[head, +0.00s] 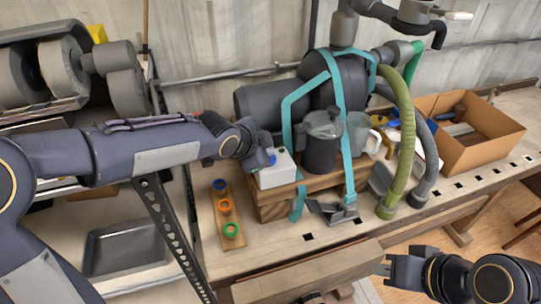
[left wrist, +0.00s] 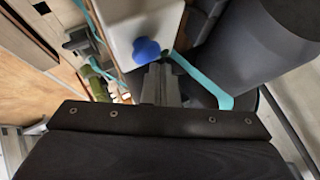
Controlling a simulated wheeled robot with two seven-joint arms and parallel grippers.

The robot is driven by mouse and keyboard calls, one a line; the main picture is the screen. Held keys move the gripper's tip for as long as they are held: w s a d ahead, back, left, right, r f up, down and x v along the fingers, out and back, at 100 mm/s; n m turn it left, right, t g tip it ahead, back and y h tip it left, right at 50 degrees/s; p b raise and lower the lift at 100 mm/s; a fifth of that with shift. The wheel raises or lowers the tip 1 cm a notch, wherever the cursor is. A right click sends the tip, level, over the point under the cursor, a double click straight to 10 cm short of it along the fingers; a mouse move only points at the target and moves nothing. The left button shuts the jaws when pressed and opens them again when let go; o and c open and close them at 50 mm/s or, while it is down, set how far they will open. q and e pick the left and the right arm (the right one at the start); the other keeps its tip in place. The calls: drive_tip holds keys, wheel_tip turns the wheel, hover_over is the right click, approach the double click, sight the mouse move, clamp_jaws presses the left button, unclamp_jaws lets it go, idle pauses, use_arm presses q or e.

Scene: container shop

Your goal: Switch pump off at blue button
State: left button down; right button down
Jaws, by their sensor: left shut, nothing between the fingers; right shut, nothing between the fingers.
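The blue button (head: 272,159) is on a white box (head: 277,174) on the wooden bench, in front of the dark pump (head: 265,101). In the left wrist view the blue button (left wrist: 146,50) is a rounded knob on the white box (left wrist: 122,17). My left gripper (head: 264,163) is shut and empty, close beside the button. In the left wrist view its fingertips (left wrist: 159,72) are just below the button; I cannot tell whether they touch it. My right gripper (head: 388,268) is shut and empty at the lower right, away from the box.
A dark jug (head: 323,147) and teal straps (head: 348,172) stand right of the white box. A wooden strip (head: 228,222) with coloured rings lies to its left. Green (head: 400,135) and grey hoses hang further right. A cardboard box (head: 467,155) stands at the right.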

use_arm(q)
wheel_tip(320, 180, up, 6)
drive_tip(key=p, duration=0.4)
idle(0.4)
idle(0.4)
